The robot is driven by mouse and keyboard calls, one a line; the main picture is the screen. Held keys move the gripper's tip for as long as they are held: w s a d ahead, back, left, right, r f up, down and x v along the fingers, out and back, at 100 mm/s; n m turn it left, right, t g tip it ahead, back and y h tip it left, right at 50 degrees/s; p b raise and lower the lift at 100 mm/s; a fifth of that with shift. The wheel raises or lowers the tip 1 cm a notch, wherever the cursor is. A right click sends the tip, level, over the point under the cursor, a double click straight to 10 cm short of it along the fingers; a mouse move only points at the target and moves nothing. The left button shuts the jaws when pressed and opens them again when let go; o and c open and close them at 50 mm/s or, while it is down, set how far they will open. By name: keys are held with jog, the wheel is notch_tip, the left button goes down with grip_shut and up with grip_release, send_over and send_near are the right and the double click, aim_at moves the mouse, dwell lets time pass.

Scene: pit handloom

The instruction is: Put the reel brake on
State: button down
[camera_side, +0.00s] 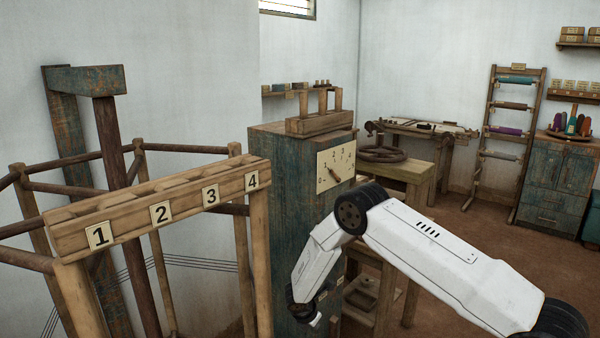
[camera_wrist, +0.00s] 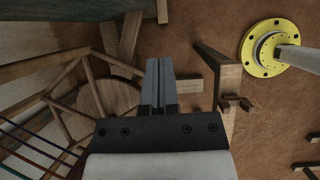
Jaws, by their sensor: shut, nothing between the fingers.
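A wooden reel frame (camera_side: 150,148) of round bars and posts stands at the left of the side view. Its bars (camera_wrist: 72,75) and a round wooden disc (camera_wrist: 118,97) show at the left of the wrist view. I cannot tell which part is the reel brake. My gripper (camera_side: 315,320) hangs low in front of the blue cabinet, pointing down. In the wrist view my gripper (camera_wrist: 159,62) has its two grey fingers together with nothing between them. A wooden arm (camera_wrist: 222,75) with a short block lies to the right of the fingers, apart from them in the picture.
A front beam (camera_side: 160,205) carries number tags. A blue cabinet (camera_side: 285,190) bears a numbered dial (camera_side: 336,165) with a wooden pointer. A bench with a wheel (camera_side: 383,154) stands behind. Several coloured threads (camera_wrist: 35,145) run at the wrist view's lower left. Brown floor is open at right.

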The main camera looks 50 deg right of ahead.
jog(key=shift+w+d+f+n+h, duration=0.15)
jog(key=shift+d+f+n, duration=0.25)
jog(key=shift+f, duration=0.45)
jog(key=shift+w+d+f+n+h, duration=0.1)
jog(key=shift+d+f+n, duration=0.15)
jog(key=shift+f+n, duration=0.4)
jog(key=shift+w+d+f+n+h, duration=0.15)
jog(key=shift+d+f+n, duration=0.15)
jog(key=shift+f, duration=0.7)
jog(key=shift+s+f, duration=0.1)
jog(key=shift+s, duration=0.05)
send_near(333, 332)
jog(key=shift+s+x, duration=0.15)
jog(key=shift+x, duration=0.75)
jog(key=shift+s+x, duration=0.2)
jog(key=shift+x, duration=0.7)
jog(key=shift+a, duration=0.1)
jog(key=shift+d, duration=0.35)
